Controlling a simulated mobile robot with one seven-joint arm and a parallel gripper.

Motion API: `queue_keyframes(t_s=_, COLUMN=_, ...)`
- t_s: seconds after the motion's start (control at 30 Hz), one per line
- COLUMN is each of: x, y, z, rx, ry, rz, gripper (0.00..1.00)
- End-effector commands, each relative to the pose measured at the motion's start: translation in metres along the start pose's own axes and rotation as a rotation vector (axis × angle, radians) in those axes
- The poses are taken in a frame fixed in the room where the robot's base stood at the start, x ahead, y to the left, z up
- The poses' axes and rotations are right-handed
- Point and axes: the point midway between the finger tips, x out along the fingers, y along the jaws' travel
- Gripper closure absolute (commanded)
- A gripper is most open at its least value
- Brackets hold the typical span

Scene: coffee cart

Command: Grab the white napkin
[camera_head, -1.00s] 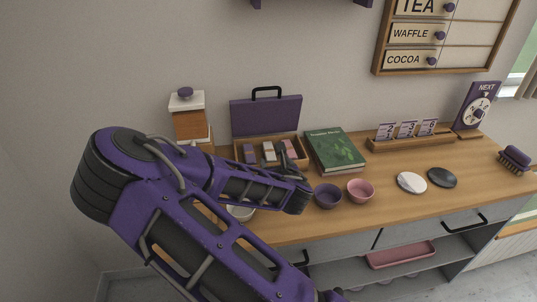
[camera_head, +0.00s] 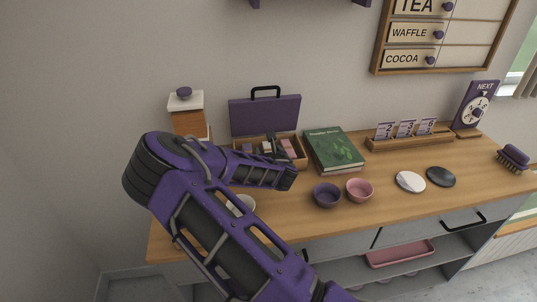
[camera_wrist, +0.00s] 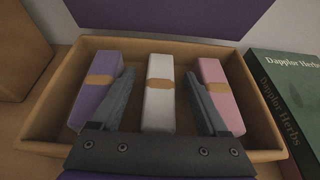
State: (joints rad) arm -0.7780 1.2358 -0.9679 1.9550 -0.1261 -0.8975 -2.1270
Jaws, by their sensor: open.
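The white napkin (camera_wrist: 160,92) is a rolled bundle with a tan band, lying in the middle of a wooden box (camera_wrist: 60,64) in the wrist view. A purple napkin (camera_wrist: 98,92) lies to its left and a pink napkin (camera_wrist: 220,95) to its right. My gripper (camera_wrist: 159,76) is open, with one finger on each side of the white napkin. In the head view my arm covers part of the box (camera_head: 303,160).
The purple case lid (camera_head: 265,115) stands behind the box. A green book (camera_head: 334,150) lies close to its right. A wooden canister (camera_head: 188,120) stands to its left. Purple (camera_head: 327,195) and pink (camera_head: 359,190) bowls stand in front of the book.

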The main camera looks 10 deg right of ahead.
Motion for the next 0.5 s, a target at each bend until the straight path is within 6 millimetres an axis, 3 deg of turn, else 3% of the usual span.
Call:
queue_keyframes(t_s=0.13, x=-0.0003, y=0.0000, z=-0.0002, rx=0.000, ry=0.000, rz=0.000, gripper=0.22)
queue_keyframes(t_s=0.5, x=-0.0005, y=0.0002, z=-0.0002, rx=0.000, ry=0.000, rz=0.000, gripper=0.89)
